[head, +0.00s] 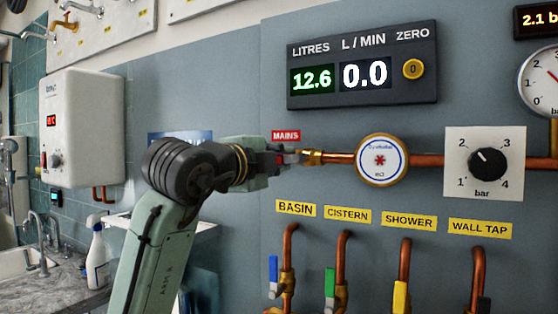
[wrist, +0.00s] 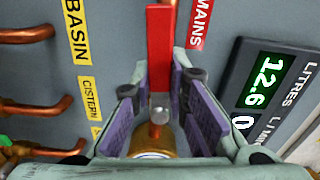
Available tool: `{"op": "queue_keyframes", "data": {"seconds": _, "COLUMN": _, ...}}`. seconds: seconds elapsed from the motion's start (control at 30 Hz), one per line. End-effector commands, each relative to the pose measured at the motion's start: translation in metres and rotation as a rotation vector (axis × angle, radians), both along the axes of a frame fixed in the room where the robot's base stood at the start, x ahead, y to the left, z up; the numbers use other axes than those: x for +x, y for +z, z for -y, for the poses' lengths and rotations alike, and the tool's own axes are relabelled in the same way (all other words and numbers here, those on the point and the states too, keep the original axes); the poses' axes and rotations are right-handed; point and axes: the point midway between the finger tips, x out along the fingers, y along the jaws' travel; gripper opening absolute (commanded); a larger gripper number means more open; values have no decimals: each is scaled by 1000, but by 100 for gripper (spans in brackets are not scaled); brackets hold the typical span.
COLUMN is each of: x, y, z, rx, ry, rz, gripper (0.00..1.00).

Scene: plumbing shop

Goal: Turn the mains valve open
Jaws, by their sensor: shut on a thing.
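The mains valve is on the copper pipe beneath the red MAINS label (head: 286,135). Its red lever (wrist: 160,50) shows in the wrist view, running from a round metal pivot (wrist: 159,108) roughly in line with the pipe. My gripper (head: 288,158) reaches the valve from the left in the head view and hides most of it. In the wrist view my gripper's purple-padded fingers (wrist: 158,100) stand on both sides of the valve and lever near the pivot. My gripper is shut on the lever; the exact contact is hard to see. The brass fitting (head: 312,157) shows to the right.
A round meter (head: 381,160) and a bar dial (head: 487,163) sit right of the valve. The display (head: 362,66) above reads 12.6 litres and 0.0 L/min. Several branch taps with coloured levers, such as the blue one (head: 273,268), are below. A white heater (head: 82,128) hangs left.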

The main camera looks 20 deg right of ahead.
Motion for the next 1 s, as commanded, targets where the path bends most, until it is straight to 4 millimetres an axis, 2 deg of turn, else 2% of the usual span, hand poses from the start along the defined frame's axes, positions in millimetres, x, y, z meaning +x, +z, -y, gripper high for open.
{"op": "queue_keyframes", "data": {"seconds": 0.03, "x": -1, "y": -2, "z": 1, "rx": 4, "ry": -2, "rz": -1, "gripper": 0}}
{"op": "queue_keyframes", "data": {"seconds": 0.07, "x": -1, "y": -2, "z": 1, "rx": 4, "ry": -2, "rz": -1, "gripper": 16}}
{"op": "queue_keyframes", "data": {"seconds": 0.37, "x": 0, "y": -1, "z": 0, "rx": 2, "ry": -1, "rz": -1, "gripper": 36}}
{"op": "queue_keyframes", "data": {"seconds": 0.73, "x": -3, "y": 0, "z": -5, "rx": 0, "ry": 0, "rz": 0, "gripper": 36}}
{"op": "queue_keyframes", "data": {"seconds": 0.87, "x": -15, "y": 0, "z": -20, "rx": -1, "ry": 1, "rz": 2, "gripper": 36}}
{"op": "queue_keyframes", "data": {"seconds": 1.0, "x": -34, "y": 0, "z": -45, "rx": -1, "ry": 2, "rz": 2, "gripper": 36}}
